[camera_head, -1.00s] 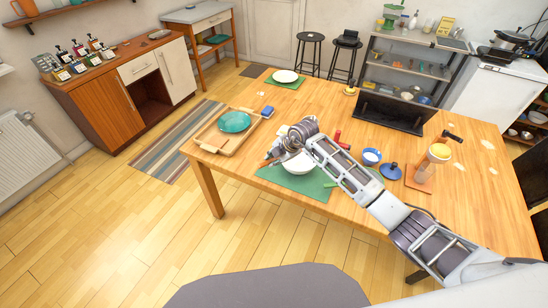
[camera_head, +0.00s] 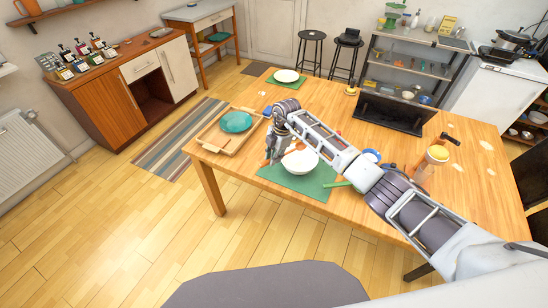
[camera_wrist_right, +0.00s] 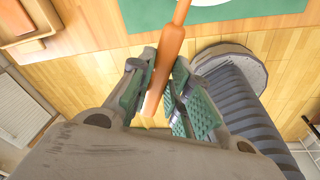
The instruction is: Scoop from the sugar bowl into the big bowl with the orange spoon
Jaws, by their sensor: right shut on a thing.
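My right gripper (camera_head: 271,158) is shut on the orange spoon (camera_wrist_right: 168,62), beside the left rim of the white big bowl (camera_head: 301,163). In the right wrist view the spoon's handle lies between the finger pads and points up toward the bowl; the spoon's far end is out of that view. The big bowl sits on a green mat (camera_head: 318,188). A small blue bowl (camera_head: 372,155), likely the sugar bowl, stands to the right and is partly hidden by my right arm. My left gripper is not in view.
A wooden tray (camera_head: 211,143) with a teal plate (camera_head: 236,122) lies at the table's left end. A dark stand (camera_head: 393,114) is at the back. An orange-topped jar (camera_head: 438,154) stands right of my arm. The far middle is mostly clear.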

